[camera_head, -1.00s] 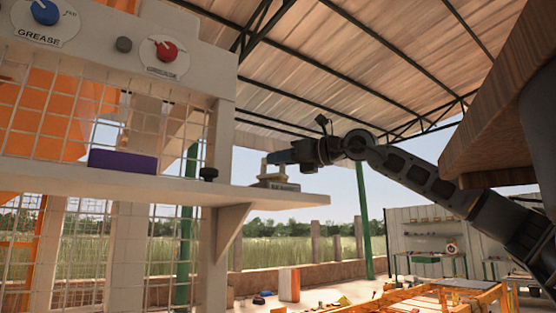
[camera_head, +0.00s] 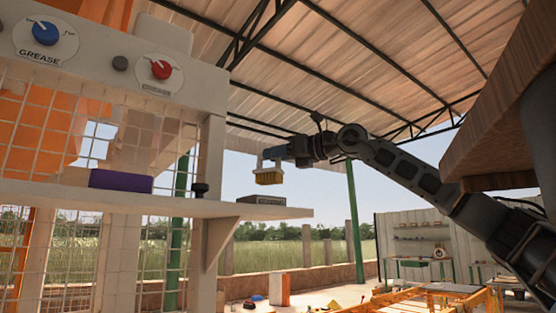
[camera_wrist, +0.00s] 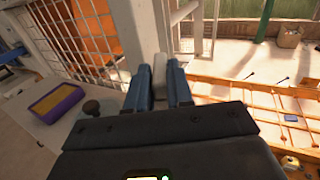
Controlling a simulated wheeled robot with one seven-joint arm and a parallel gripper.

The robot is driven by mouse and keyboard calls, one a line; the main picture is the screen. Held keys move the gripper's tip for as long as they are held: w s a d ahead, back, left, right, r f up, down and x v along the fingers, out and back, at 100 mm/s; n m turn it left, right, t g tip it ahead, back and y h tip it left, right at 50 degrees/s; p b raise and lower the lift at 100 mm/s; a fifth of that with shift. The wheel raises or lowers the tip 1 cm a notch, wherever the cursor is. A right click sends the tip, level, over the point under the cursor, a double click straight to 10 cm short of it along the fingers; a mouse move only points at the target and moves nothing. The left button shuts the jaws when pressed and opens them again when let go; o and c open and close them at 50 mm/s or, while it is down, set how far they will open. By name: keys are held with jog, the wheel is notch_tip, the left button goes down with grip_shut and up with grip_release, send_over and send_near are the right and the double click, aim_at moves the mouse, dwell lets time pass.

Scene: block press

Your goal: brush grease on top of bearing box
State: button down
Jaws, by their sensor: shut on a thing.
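My gripper (camera_head: 276,153) is shut on a brush (camera_head: 268,178) with pale yellow bristles hanging down. The bearing box (camera_head: 262,199), low and grey with a label on its front, sits near the right end of the white shelf. The bristles are just above the box, with a small gap. In the wrist view, the blue fingers of my gripper (camera_wrist: 158,82) close around the brush's pale handle (camera_wrist: 134,62); the bearing box cannot be made out there. A purple tray (camera_head: 121,181) stands further left on the shelf; the wrist view shows yellow grease (camera_wrist: 54,101) in it.
The white shelf (camera_head: 225,208) ends just right of the bearing box. A black knob (camera_head: 200,190) stands on it between tray and box. A wire mesh panel (camera_head: 60,130) rises behind the tray. A wooden surface (camera_head: 500,150) overhangs at the right.

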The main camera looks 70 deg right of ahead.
jog(key=shift+r+p, duration=0.4)
jog(key=shift+r, duration=1.65)
